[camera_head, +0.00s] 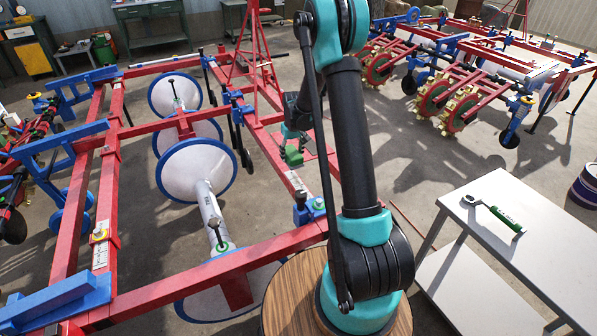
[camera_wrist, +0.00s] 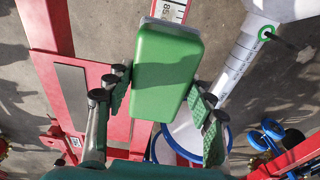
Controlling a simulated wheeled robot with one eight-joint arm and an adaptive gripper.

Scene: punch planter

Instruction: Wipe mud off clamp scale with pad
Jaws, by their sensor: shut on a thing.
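My gripper (camera_wrist: 163,110) is shut on a green block-shaped pad (camera_wrist: 165,72), with one finger along each side. The pad also shows small in the head view (camera_head: 293,156), above a red beam of the planter frame. In the wrist view a white scale (camera_wrist: 171,9) with black marks and the number 85 shows just beyond the pad's far end. The pad hides the rest of it, and I cannot tell whether they touch. A white strip on the red beam (camera_head: 296,182) shows beside the gripper in the head view. I can make out no mud on the visible part.
A red planter frame (camera_head: 200,270) with blue clamps and white discs (camera_head: 197,170) surrounds the work spot. A white tube with marks (camera_wrist: 240,60) lies at right in the wrist view. A grey table (camera_head: 540,235) at right holds a wrench (camera_head: 495,215). Another planter stands behind.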

